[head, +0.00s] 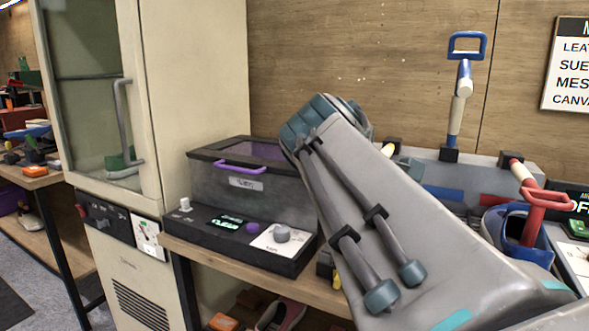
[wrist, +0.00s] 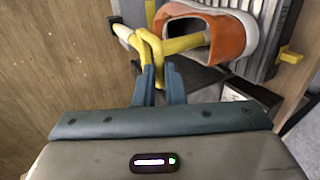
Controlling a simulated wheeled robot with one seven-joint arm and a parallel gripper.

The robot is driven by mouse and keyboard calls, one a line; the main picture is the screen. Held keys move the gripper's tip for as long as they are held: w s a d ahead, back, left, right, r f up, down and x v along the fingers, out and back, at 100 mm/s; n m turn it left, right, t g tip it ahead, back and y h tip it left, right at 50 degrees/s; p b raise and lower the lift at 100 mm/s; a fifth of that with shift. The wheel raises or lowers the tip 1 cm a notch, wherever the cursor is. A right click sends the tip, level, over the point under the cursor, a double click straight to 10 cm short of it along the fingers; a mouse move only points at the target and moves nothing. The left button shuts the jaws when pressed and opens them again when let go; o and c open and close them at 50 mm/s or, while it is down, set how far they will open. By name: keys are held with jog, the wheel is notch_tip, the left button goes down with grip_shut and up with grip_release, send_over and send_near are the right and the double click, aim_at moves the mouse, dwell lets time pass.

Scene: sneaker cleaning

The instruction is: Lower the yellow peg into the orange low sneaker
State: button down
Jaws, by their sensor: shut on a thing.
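In the wrist view my gripper (wrist: 160,75) is shut on the yellow peg (wrist: 185,44) at its looped handle.
A blue-handled peg (head: 459,85) stands upright at the back. A red-handled peg (head: 534,198) rises by a blue sneaker (head: 532,260) at right. A grey machine with a purple-handled lid (head: 238,167) stands left of my arm, beside a tall cream cabinet (head: 200,90).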

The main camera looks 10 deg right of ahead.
jog(key=shift+f+b, duration=0.35)
jog(key=shift+f, duration=0.6)
jog(key=shift+a+f, duration=0.1)
jog(key=c, duration=1.5)
grip_release()
jog(key=shift+s+a, duration=0.1)
jog(key=shift+s, duration=0.1)
jog(key=shift+w+r, duration=0.1)
jog(key=shift+r, duration=0.15)
